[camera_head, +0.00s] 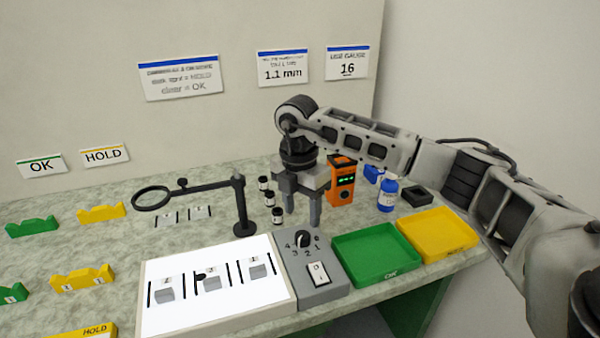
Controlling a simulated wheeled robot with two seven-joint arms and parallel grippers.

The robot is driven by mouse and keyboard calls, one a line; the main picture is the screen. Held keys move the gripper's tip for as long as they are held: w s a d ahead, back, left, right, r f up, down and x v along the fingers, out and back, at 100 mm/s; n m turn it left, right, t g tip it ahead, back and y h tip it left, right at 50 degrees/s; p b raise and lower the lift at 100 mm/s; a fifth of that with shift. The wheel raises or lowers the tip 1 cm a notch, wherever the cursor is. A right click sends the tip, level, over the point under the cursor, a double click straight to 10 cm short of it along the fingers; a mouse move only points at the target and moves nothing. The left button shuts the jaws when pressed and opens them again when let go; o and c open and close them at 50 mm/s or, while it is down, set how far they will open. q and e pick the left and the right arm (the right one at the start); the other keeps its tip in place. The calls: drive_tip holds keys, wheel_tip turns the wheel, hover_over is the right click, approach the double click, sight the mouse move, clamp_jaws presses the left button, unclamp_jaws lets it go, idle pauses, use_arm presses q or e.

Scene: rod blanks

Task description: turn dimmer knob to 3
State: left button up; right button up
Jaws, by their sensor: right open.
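The black dimmer knob (303,239) sits on top of a grey control box (326,290), with numbers printed around its near side. Its pointer direction is too small to tell. A white rocker switch (318,274) is on the same box, nearer the front. My right gripper (302,214) points down with its two fingers apart, open and empty. In the picture it is just above the knob; it appears apart from it, though the exact gap is hard to tell. My left gripper is not in view.
A lit white panel (215,315) with several small blocks adjoins the box on the left. A green tray (378,280) and yellow tray (464,247) lie right. A magnifier stand (242,210), small dark vials (269,198), an orange device (341,190) and a blue bottle (387,197) surround the gripper.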

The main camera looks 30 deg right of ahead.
sight(299, 232)
wheel_tip(299, 232, up, 10)
drive_tip(key=shift+w+b, duration=0.25)
drive_tip(key=shift+b, duration=0.05)
drive_tip(key=shift+a+r, duration=0.1)
